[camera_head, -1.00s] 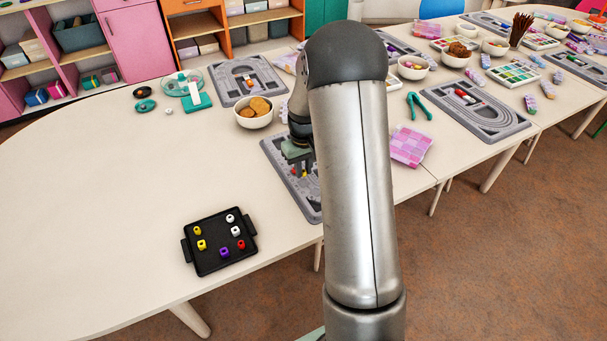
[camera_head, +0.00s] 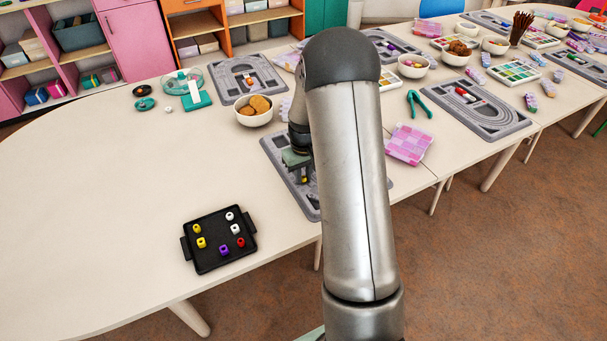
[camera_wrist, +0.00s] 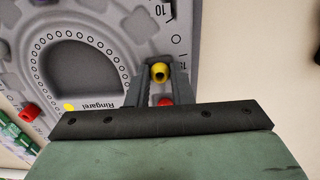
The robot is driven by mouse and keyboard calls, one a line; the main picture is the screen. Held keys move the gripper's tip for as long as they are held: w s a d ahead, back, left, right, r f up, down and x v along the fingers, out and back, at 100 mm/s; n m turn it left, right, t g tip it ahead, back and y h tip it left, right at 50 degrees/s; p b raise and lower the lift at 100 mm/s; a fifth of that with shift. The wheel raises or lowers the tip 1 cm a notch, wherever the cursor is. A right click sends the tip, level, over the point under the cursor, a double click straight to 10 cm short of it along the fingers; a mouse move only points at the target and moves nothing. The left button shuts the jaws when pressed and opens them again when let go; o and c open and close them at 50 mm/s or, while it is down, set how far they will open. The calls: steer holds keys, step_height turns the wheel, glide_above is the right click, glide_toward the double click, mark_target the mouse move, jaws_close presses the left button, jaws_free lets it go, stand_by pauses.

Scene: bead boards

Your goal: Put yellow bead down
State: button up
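My gripper (camera_wrist: 159,78) is shut on the yellow bead (camera_wrist: 159,72), which sits between its two fingertips in the wrist view. A red bead (camera_wrist: 165,100) shows just behind it, between the fingers. Both are over the grey bead board (camera_wrist: 112,25), close to its edge. In the head view my gripper (camera_head: 303,179) is low over the board (camera_head: 271,146), and my arm hides much of it. I cannot tell whether the yellow bead touches the board. Another red bead (camera_wrist: 29,112) lies farther left on the board.
A black tray (camera_head: 212,262) with several yellow, white, purple and red beads stands at the front left. A bowl of cookies (camera_head: 254,112) is behind the board. A pink patterned packet (camera_head: 409,145) lies to the right. The table's left part is clear.

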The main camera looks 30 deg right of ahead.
steer(key=shift+s+f, duration=0.15)
steer(key=shift+f, duration=0.2)
steer(key=shift+o, duration=0.2)
steer(key=shift+r+p, duration=0.45)
steer(key=shift+r, duration=0.3)
step_height(320, 180, up, 11)
steer(key=s+a+r, duration=0.6)
steer(key=s+a, duration=0.5)
steer(key=s, duration=0.2)
steer(key=s+a, duration=0.2)
steer(key=s, duration=0.4)
steer(key=s+a, duration=0.3)
steer(key=s, duration=0.4)
steer(key=shift+s+a+f, duration=0.25)
steer(key=shift+s+f, duration=0.05)
steer(key=shift+f, duration=0.15)
step_height(320, 180, down, 12)
steer(key=d+b, duration=0.1)
steer(key=b, duration=1)
steer(key=shift+d+r, duration=0.15)
